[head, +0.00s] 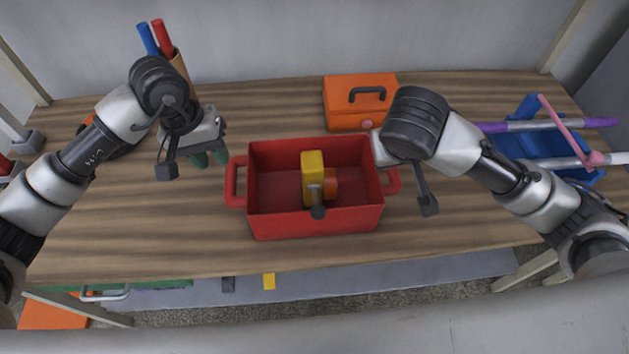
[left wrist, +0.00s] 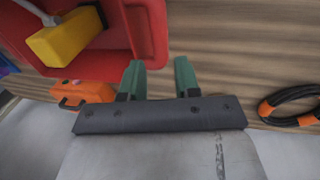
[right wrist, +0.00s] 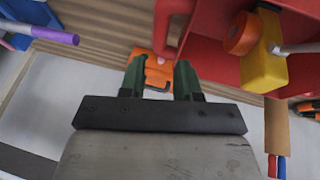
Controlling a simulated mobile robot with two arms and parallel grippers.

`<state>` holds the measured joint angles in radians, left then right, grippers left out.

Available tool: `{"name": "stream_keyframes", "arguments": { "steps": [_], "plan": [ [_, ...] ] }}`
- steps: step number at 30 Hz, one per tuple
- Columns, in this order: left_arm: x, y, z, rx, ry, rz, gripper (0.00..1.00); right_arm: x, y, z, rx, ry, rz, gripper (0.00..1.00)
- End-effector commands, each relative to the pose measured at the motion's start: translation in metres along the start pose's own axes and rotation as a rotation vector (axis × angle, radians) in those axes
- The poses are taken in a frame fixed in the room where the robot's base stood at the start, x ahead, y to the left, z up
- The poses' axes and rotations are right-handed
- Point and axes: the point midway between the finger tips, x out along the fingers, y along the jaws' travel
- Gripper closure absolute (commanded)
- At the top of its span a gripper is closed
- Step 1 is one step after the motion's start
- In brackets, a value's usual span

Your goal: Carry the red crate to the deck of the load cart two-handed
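The red crate (head: 315,222) stands upright on the wooden bench, with a handle (head: 236,182) on its left and another (head: 392,182) on its right. A yellow and orange tool (head: 313,180) lies inside. My left gripper (head: 210,158) is open and empty, a little left of the crate; its green fingers (left wrist: 159,68) show apart beside the crate's red side. My right gripper (right wrist: 161,65) is open, its fingers apart near the right handle (right wrist: 172,28); in the head view my wrist hides its fingers. I cannot make out the load cart.
An orange toolbox (head: 350,118) stands behind the crate. A blue bin (head: 545,145) with purple and pink rods is at the right. A holder with blue and red sticks (head: 160,42) stands back left. A black and orange cable coil (left wrist: 290,105) lies at the left. The bench in front is clear.

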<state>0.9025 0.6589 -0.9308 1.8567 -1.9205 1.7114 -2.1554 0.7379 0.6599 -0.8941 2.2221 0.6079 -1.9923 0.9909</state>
Motion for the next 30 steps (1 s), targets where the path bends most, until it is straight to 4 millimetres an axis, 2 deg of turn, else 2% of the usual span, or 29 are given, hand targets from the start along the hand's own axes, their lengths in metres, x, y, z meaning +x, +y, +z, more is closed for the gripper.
{"name": "stream_keyframes", "arguments": {
  "steps": [11, 17, 22, 30],
  "plan": [
    [0.002, 0.001, 0.0, 0.0, -0.002, 0.002, 0.68, 0.002, -0.001, 0.0, 0.0, 0.002, -0.004, 0.68],
    [0.014, 0.001, 0.001, 0.0, -0.002, 0.004, 0.68, 0.013, -0.005, -0.001, -0.003, 0.005, -0.013, 0.68],
    [0.028, 0.001, 0.001, -0.001, -0.003, 0.003, 0.68, 0.029, -0.002, 0.002, 0.003, -0.008, -0.006, 0.68],
    [0.079, 0.001, 0.001, -0.003, -0.005, 0.004, 0.68, 0.079, 0.0, 0.001, -0.001, -0.005, 0.002, 0.68]
  ]
}}
